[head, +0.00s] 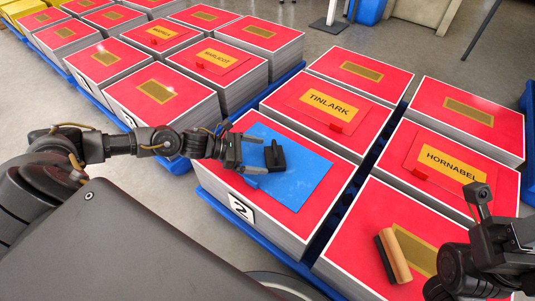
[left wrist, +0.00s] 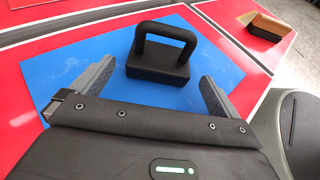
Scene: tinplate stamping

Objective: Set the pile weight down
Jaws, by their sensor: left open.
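The pile weight (head: 274,156) is a black block with a loop handle. It stands upright on a blue sheet (head: 300,193) on top of the front red-topped stack marked 2. In the left wrist view the pile weight (left wrist: 160,65) stands between and just beyond the fingertips, with clear blue around it. My left gripper (head: 254,160) is open and empty, just left of the weight and apart from it; its spread fingers (left wrist: 157,80) show in the wrist view. My right gripper (head: 484,222) is at the lower right, away from the weight; its jaws are unclear.
A tan and black block (head: 398,256) lies on the stack at the lower right. Red-topped stacks labelled TINLARK (head: 345,94) and HORNABEL (head: 420,150) stand behind and to the right. Narrow gaps separate the stacks on blue pallets. Bare blue sheet surrounds the weight.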

